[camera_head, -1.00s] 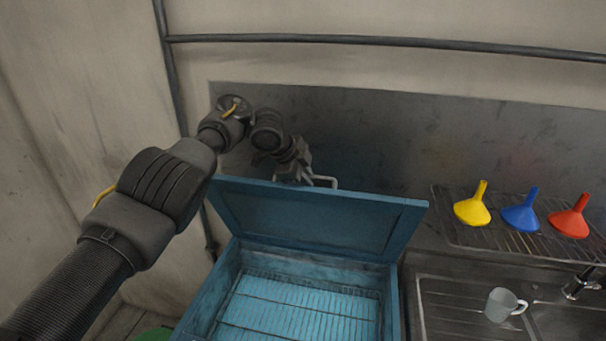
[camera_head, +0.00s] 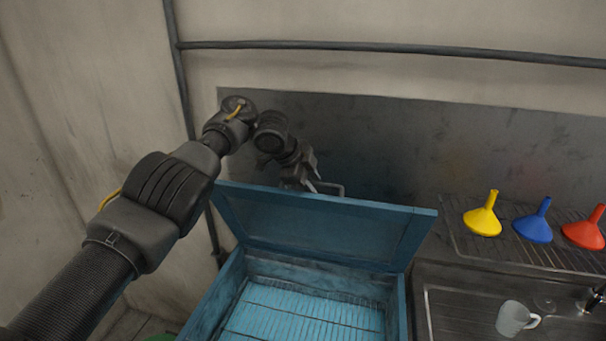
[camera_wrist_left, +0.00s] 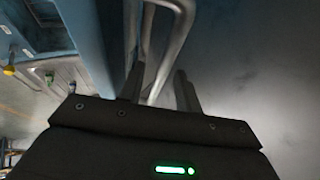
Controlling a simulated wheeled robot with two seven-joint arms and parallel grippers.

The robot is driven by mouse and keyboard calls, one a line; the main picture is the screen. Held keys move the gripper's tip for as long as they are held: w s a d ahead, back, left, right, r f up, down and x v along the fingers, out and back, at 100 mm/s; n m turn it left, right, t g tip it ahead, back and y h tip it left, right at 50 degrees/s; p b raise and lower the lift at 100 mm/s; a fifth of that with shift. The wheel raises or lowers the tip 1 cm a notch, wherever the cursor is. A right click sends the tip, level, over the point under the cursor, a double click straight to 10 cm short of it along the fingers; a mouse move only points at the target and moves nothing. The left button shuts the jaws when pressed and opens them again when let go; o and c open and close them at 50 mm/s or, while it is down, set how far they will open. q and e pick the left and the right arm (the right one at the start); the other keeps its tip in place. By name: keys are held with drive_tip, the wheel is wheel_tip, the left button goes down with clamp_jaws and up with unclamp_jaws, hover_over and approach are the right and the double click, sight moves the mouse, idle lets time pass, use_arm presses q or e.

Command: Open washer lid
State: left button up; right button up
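The washer (camera_head: 398,310) is a blue box with a wire rack inside, at the bottom middle of the head view. Its blue lid (camera_head: 325,228) stands raised at the back, so the inside shows. A metal handle (camera_head: 332,187) sticks out behind the lid's top edge. My left gripper (camera_head: 312,185) is at this handle, partly hidden behind the lid edge. In the left wrist view the handle's bar (camera_wrist_left: 172,50) runs between the two spread fingers of my left gripper (camera_wrist_left: 160,85), with gaps visible. My right gripper is out of view.
A steel sink (camera_head: 460,310) with a grey mug (camera_head: 514,319) is at the right. Yellow (camera_head: 483,216), blue (camera_head: 535,223) and red (camera_head: 586,230) funnels stand on a rack behind it. A wall is close behind the lid, and another is at the left.

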use_arm(q)
drive_tip(key=b+v, duration=0.6)
drive_tip(key=v, duration=0.3)
drive_tip(key=shift+b, duration=0.4)
drive_tip(key=shift+a+r, duration=0.1)
